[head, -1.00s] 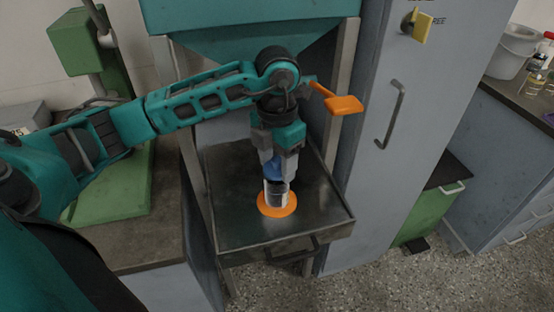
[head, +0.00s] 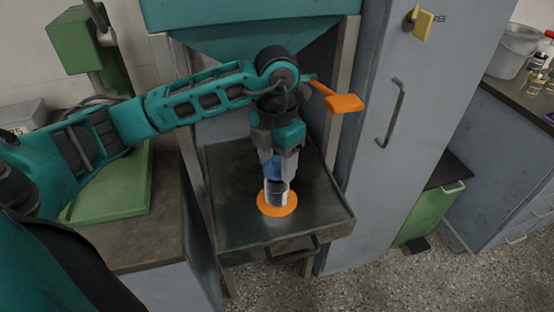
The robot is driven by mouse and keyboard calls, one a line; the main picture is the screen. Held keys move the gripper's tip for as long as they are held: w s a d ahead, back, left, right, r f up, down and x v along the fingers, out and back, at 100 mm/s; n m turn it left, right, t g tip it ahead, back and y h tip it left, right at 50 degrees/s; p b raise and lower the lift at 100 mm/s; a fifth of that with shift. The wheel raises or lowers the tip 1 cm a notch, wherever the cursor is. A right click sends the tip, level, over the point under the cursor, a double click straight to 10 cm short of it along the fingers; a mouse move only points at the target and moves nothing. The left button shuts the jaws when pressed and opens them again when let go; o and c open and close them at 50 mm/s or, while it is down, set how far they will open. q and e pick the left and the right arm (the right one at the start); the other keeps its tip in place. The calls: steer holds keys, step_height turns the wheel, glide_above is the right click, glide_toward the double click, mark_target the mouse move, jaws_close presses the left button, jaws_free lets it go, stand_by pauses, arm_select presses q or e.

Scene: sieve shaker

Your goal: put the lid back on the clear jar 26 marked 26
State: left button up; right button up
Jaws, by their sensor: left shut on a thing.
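The clear jar (head: 276,194) stands upright on an orange disc (head: 277,209) on the dark metal tray; its marking is too small to read. My left gripper (head: 279,170) points down over the jar and is shut on the blue lid (head: 273,167). The lid is at the jar's mouth, partly hidden by the fingers; I cannot tell whether it is seated. My right gripper is not in view.
The metal tray (head: 235,226) is otherwise bare around the disc. An orange lever (head: 344,103) sticks out just right of my left wrist. A grey cabinet (head: 410,120) stands to the right, a green plate (head: 120,195) on the left bench.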

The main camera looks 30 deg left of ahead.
arm_select(q)
steer(key=o, duration=1.1)
steer(key=shift+o, duration=0.4)
steer(key=shift+o, duration=0.8)
steer(key=shift+r, duration=0.15)
steer(key=shift+r+p, duration=2.55)
steer(key=shift+r, duration=0.85)
jaws_close()
